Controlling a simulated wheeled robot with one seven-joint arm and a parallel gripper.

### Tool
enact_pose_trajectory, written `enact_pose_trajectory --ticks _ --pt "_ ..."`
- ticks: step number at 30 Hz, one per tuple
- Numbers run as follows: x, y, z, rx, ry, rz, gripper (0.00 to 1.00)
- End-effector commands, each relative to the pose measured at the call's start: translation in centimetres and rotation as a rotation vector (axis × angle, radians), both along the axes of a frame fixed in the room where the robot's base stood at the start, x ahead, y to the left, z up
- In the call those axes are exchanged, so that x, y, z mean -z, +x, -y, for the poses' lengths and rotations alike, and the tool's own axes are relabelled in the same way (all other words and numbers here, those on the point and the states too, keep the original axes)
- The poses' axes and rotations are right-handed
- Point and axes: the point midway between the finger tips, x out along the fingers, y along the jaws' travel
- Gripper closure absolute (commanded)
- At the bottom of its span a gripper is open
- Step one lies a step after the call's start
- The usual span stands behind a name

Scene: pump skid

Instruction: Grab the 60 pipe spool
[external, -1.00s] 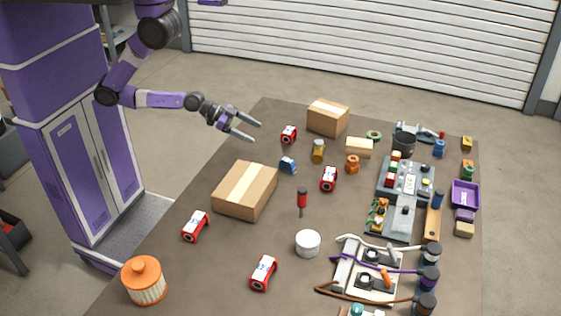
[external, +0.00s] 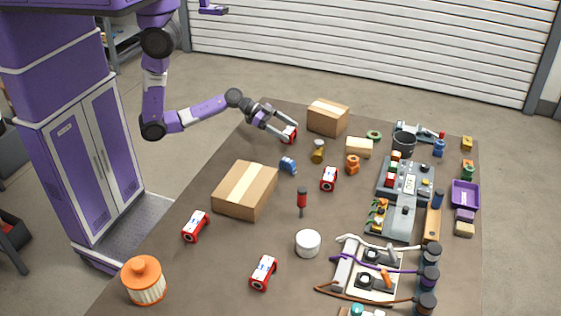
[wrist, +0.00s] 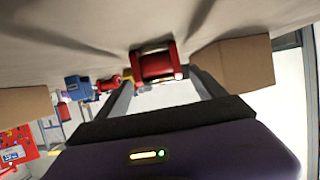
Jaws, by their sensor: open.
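Several similar red-and-white pipe spools lie on the brown table; their numbers are too small to read, so I cannot tell which is 60. One spool (external: 289,135) is at the far left, by my gripper (external: 292,132). In the wrist view this red spool (wrist: 156,64) sits ahead, between the tips of my open fingers (wrist: 161,79); I cannot tell whether they touch it. Other spools lie near the table middle (external: 329,179), at the left edge (external: 195,227) and at the front (external: 263,272).
A cardboard box (external: 328,117) stands just right of my gripper, and another box (external: 245,190) is nearer the front. A blue part (external: 288,166) and a brass-coloured part (external: 318,151) lie close by. Fixtures and hoses crowd the table's right side.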

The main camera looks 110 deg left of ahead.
Motion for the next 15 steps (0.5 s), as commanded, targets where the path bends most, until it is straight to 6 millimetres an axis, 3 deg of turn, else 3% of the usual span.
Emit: enact_pose_trajectory --ticks 7,15 --pt "1.6 3.1 0.0 0.001 0.0 0.001 0.2" --pt "2.1 3.8 0.0 0.0 0.0 -0.001 0.2"
